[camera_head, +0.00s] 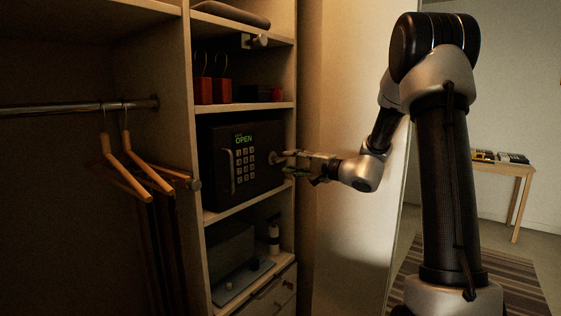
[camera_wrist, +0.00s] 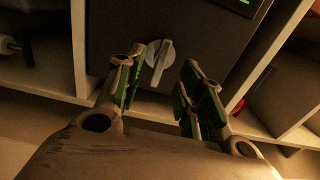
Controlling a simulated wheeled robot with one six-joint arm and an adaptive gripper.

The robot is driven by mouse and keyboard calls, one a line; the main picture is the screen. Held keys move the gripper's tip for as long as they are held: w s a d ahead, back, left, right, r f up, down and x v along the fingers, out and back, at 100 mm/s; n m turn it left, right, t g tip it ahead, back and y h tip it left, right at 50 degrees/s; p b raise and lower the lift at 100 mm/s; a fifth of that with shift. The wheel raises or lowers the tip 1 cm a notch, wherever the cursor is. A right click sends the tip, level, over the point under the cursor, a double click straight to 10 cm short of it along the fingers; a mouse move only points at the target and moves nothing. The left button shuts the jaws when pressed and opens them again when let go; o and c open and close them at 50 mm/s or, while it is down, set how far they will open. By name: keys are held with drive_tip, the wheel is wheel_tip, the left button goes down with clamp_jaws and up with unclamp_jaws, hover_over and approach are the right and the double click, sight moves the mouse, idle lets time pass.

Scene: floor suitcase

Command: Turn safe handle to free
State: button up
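The dark safe (camera_head: 216,165) stands on a middle shelf of the wardrobe, its door shut against the body as far as I can tell. Its green display (camera_head: 243,139) reads "OPEN" above a keypad. The safe handle (camera_wrist: 161,62) is a pale bar knob on a round disc, slightly tilted from upright in the wrist view. It also shows in the head view (camera_head: 274,158), small and partly hidden by my gripper. My gripper (camera_wrist: 157,85) is open and empty, with green-padded fingers to either side of the handle in the picture. I cannot tell whether they touch it.
A vertical bar (camera_head: 232,171) is at the safe door's left. Shelf panels (camera_head: 250,204) lie close below and above the safe. Red boxes (camera_head: 211,91) sit above. Wooden hangers (camera_head: 125,170) hang at left. A side table (camera_head: 500,168) stands far right.

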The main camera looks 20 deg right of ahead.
sight(283, 160)
drive_tip(key=x, duration=0.5)
drive_tip(key=shift+c, duration=0.3)
drive_tip(key=shift+a, duration=0.1)
clamp_jaws()
